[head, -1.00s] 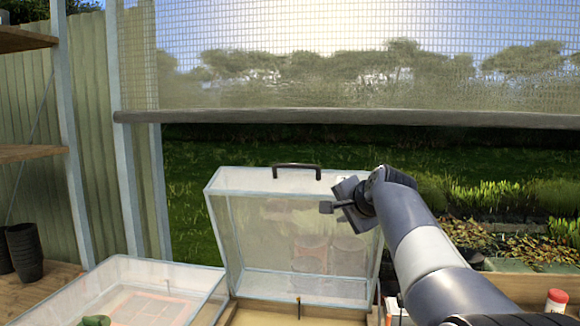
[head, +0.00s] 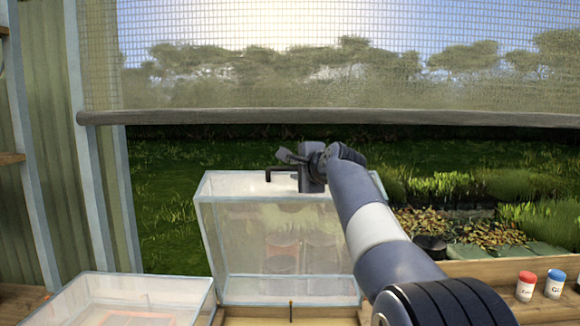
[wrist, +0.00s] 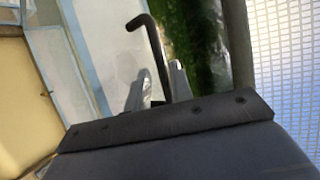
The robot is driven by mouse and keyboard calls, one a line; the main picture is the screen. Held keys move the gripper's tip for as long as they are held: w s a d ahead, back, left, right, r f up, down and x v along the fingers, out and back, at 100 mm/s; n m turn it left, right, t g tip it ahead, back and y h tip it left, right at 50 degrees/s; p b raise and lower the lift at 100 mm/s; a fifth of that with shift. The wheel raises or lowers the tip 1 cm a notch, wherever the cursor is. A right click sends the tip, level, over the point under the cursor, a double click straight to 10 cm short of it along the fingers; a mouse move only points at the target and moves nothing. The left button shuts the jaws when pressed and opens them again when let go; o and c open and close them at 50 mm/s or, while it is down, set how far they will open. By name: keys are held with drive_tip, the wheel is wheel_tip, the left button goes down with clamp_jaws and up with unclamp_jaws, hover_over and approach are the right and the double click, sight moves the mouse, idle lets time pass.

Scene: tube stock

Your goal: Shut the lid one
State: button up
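The clear lid (head: 225,240) stands raised on its box, tilted up at the back of a wooden-edged frame. Its black handle (head: 268,175) is on the top edge, partly hidden by my gripper (head: 287,158). In the wrist view, the handle (wrist: 148,30) runs down between the two grey fingertips of my gripper (wrist: 156,82). The fingers are apart, with the handle nearer the right one. I cannot tell whether either finger touches it.
A second clear-lidded box (head: 150,290) stands at the left, its lid down. A red-capped jar (head: 526,287) and a blue-capped jar (head: 554,284) stand at the right. A rolled mesh blind's bar (head: 330,117) hangs above the lid.

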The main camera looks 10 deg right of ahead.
sight(292, 169)
drive_tip(key=shift+p+x, duration=0.55)
drive_tip(key=shift+x, duration=1.85)
drive_tip(key=shift+c, duration=0.2)
clamp_jaws()
